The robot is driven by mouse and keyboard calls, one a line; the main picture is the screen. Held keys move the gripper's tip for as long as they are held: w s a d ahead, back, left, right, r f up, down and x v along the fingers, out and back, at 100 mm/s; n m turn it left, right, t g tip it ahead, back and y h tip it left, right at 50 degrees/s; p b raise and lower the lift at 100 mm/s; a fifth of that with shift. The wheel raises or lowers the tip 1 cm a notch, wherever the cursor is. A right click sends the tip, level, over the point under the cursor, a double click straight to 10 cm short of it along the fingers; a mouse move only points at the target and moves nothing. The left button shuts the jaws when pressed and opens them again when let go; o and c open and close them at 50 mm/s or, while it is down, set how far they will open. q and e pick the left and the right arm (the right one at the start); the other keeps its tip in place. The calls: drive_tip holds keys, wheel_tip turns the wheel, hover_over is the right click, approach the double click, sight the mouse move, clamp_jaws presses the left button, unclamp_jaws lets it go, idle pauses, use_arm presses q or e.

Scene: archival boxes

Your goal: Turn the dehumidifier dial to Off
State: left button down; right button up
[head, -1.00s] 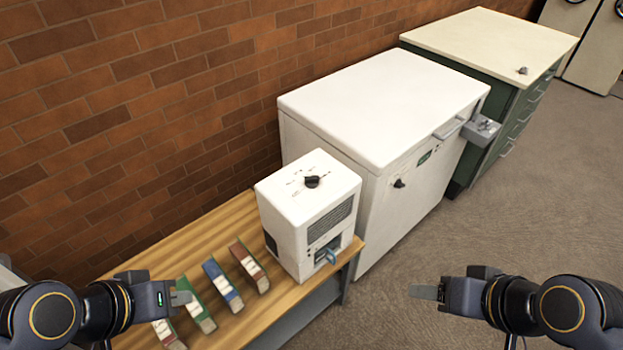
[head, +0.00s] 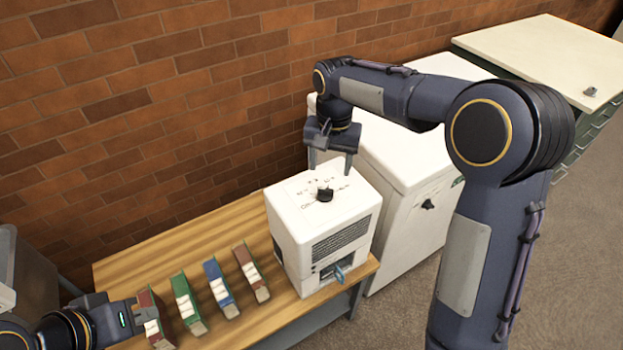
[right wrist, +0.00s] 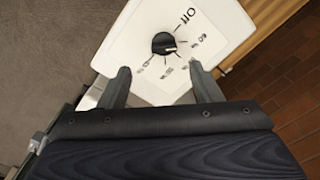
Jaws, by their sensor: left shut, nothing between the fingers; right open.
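The dehumidifier (head: 345,215) is a white box on the wooden bench, with a black dial (head: 324,195) on its top. The dial also shows in the right wrist view (right wrist: 164,43), ringed by small printed labels and with a pale mark on it. I cannot tell surely which label it points to. My right gripper (head: 330,168) is open and empty, pointing down just above and behind the dial. In the right wrist view its fingers (right wrist: 160,70) are apart, with the dial beyond the gap between them. My left gripper (head: 148,313) is shut and empty near the bench's left end.
Several books or boxes (head: 217,284) in red, green and blue stand on the wooden bench (head: 130,264), left of the dehumidifier. A white chest unit (head: 410,215) with its own black knob stands to the right. The brick wall is close behind.

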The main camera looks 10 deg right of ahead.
sight(326, 189)
drive_tip(key=shift+w+a+f, duration=0.3)
drive_tip(key=shift+w+a, duration=0.05)
drive_tip(key=shift+f, duration=0.3)
wheel_tip(326, 189, down, 7)
drive_tip(key=shift+c, duration=0.5)
drive_tip(key=c, duration=0.9)
